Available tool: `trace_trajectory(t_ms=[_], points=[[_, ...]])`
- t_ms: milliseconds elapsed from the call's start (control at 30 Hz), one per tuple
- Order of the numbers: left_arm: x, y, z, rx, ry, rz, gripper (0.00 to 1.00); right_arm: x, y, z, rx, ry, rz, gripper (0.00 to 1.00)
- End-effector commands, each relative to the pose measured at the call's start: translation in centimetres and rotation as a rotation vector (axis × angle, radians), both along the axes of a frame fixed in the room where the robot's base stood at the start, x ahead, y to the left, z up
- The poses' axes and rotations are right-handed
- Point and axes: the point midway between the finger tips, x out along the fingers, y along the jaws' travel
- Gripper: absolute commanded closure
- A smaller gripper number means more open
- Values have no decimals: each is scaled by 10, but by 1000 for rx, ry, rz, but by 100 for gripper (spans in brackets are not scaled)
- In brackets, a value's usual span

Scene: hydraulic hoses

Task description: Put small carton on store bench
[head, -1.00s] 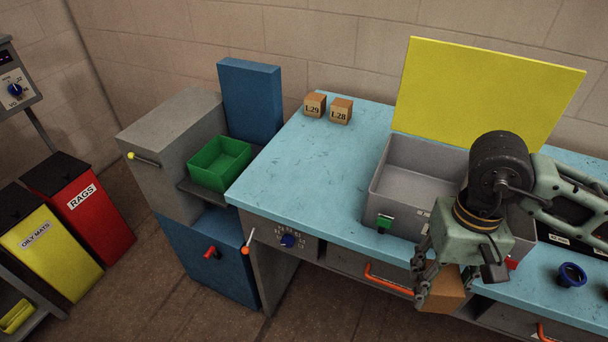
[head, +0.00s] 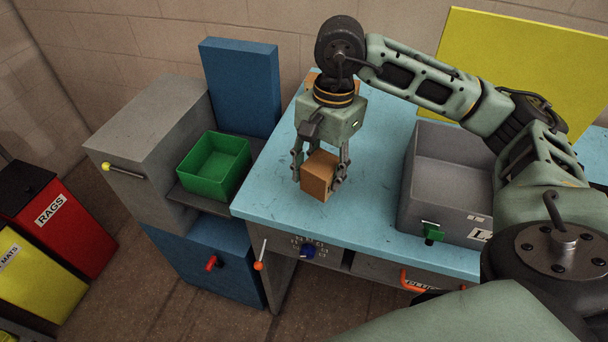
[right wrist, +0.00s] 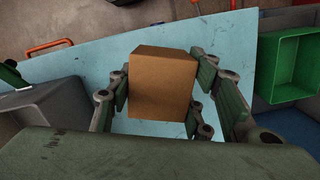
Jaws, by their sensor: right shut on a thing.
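A small brown carton (head: 319,176) is held in my right gripper (head: 320,172), over the left part of the blue-topped bench (head: 380,195). In the right wrist view the carton (right wrist: 163,84) sits between the two fingers, with the blue bench top behind it. Whether its underside touches the bench top is hard to tell. Another carton (head: 313,79) stands at the back of the bench, mostly hidden behind my right gripper and arm. My left gripper is not in view.
A grey box (head: 445,205) with a raised yellow lid (head: 530,70) stands right of the carton. A green bin (head: 214,163) sits on a grey machine left of the bench. Red (head: 65,235) and yellow bins stand at far left. The bench's front left corner is clear.

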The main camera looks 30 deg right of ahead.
Motion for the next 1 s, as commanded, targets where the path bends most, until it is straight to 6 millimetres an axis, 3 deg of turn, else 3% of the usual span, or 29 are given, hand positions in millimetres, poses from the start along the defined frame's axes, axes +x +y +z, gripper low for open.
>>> trace_trajectory(t_ms=[33,200,333,500,667,1000], points=[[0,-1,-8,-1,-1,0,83,3,-19,-3,-3,4,-172,87],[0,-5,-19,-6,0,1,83,10,-69,6,-2,8,-706,87],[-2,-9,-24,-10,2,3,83,11,-98,14,5,7,-1006,87],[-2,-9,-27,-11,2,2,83,11,-117,22,11,6,-1211,87],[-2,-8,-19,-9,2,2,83,24,-110,16,17,10,-1251,87],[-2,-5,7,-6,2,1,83,84,-64,-28,16,10,-1248,87]])
